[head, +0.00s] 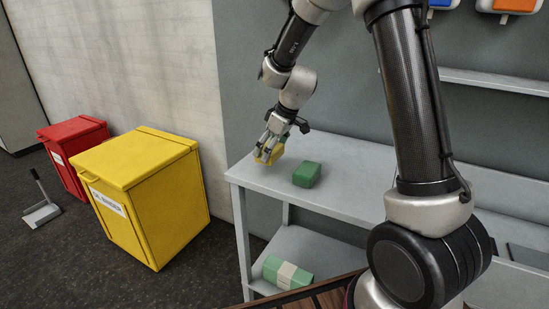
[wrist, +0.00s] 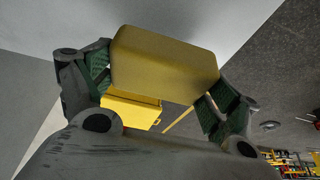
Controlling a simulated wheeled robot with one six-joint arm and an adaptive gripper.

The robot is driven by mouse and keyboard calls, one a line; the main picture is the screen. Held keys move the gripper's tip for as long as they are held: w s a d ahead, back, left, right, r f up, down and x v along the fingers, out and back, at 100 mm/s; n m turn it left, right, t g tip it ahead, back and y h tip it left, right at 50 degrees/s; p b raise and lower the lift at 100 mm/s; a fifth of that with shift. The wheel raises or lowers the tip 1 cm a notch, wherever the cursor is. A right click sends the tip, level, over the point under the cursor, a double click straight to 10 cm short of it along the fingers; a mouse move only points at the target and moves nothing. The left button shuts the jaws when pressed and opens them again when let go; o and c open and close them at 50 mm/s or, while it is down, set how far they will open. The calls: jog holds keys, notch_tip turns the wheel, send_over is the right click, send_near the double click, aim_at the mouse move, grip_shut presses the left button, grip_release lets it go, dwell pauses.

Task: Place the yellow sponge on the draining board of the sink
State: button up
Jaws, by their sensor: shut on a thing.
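The yellow sponge (head: 272,154) is between the fingers of my gripper (head: 268,151), at the left end of the grey bench in the head view. In the wrist view the sponge (wrist: 164,62) is a rounded yellow block, with a finger of my gripper (wrist: 160,85) pressed on each side. My gripper is shut on it. I cannot tell whether the sponge touches the bench top. No sink or draining board can be made out for certain; my arm hides part of the bench's right side.
A green sponge (head: 307,174) lies on the bench (head: 345,189) just right of my gripper. A green and white pack (head: 287,272) is on the lower shelf. A yellow bin (head: 150,205) and a red bin (head: 72,145) stand on the floor at left, near a dustpan (head: 42,214).

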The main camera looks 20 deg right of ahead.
jog(key=shift+f, duration=1.85)
jog(key=shift+f, duration=0.1)
jog(key=o, duration=0.6)
jog(key=v, duration=1.2)
jog(key=s+d+r+m+h, duration=0.1)
jog(key=s+d+r+m, duration=0.3)
jog(key=s+r, duration=0.6)
jog(key=s+d+m, duration=0.1)
jog(key=s+d, duration=0.1)
jog(key=s, duration=0.4)
jog(key=s+d+m+h, duration=0.1)
jog(key=s+d+m, duration=0.1)
jog(key=s, duration=0.5)
jog(key=s+d+f+m+t+h, duration=0.1)
jog(key=s+d+m, duration=0.1)
jog(key=s, duration=0.4)
jog(key=shift+s+d, duration=0.4)
jog(key=shift+d, duration=0.4)
